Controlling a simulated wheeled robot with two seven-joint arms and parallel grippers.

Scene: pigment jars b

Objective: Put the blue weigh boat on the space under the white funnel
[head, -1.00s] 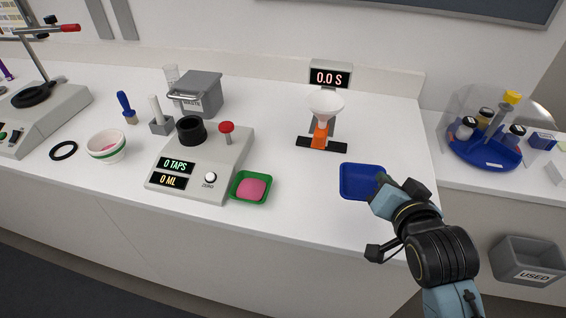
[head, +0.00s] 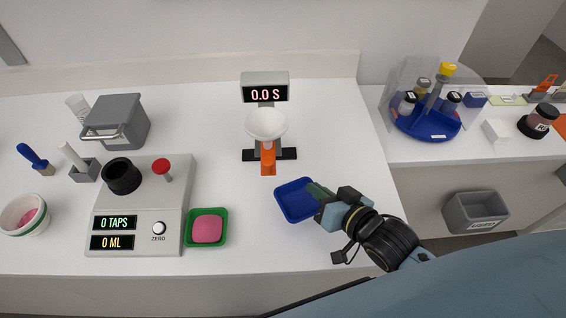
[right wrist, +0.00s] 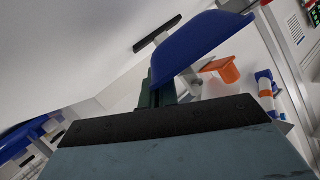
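The blue weigh boat (head: 295,200) is at the front right of the white counter in the head view, near the funnel stand. My right gripper (head: 318,194) is at its right edge. In the right wrist view the boat (right wrist: 205,45) sits at the gripper's fingers (right wrist: 160,92), which look closed on its rim. The white funnel (head: 266,124) is on a stand with an orange outlet (head: 268,160) below it and a black base. The counter just in front of the outlet is bare. My left gripper is out of view.
A tap device (head: 140,205) with a red knob stands left of the funnel, beside a green weigh boat (head: 190,240) of pink powder. A domed blue carousel (head: 425,126) is at the right. A grey bin (head: 476,212) marked USED is lower right.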

